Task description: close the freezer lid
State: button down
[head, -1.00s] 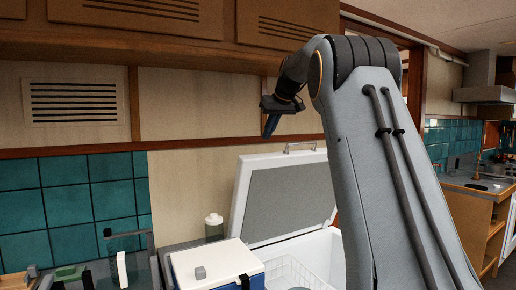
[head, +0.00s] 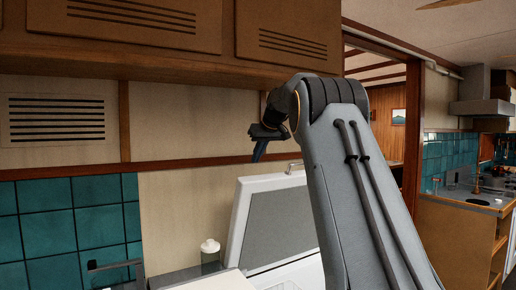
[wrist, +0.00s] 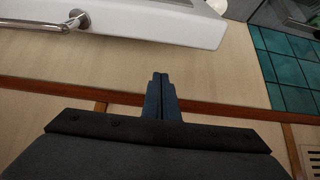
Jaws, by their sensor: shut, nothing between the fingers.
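The freezer lid (head: 272,226) stands open, tilted up, with its grey inner panel facing me. A metal handle (head: 293,167) sits on its top edge. My gripper (head: 257,157) is in the air just above and left of the lid's top edge, fingers together and empty. In the wrist view the shut fingers (wrist: 162,78) point toward the wall, and the white lid edge (wrist: 150,22) with its handle (wrist: 48,26) lies beyond them, apart from the fingers. My arm hides the right part of the lid, and the freezer body is mostly out of frame.
A bottle with a white cap (head: 210,253) stands left of the lid. Wooden cabinets (head: 150,25) hang above my gripper. Teal tiles (head: 65,215) cover the left wall. A kitchen counter (head: 470,205) is at the far right.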

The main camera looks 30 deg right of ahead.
jog(key=shift+s+f+p, duration=0.2)
jog(key=shift+f+p, duration=0.7)
jog(key=shift+f, duration=0.25)
jog(key=shift+s+f+p, duration=0.15)
jog(key=shift+f+p, duration=0.75)
jog(key=shift+f, duration=0.2)
jog(key=shift+s+f, duration=0.1)
jog(key=shift+f, duration=0.05)
jog(key=shift+s+f, duration=0.15)
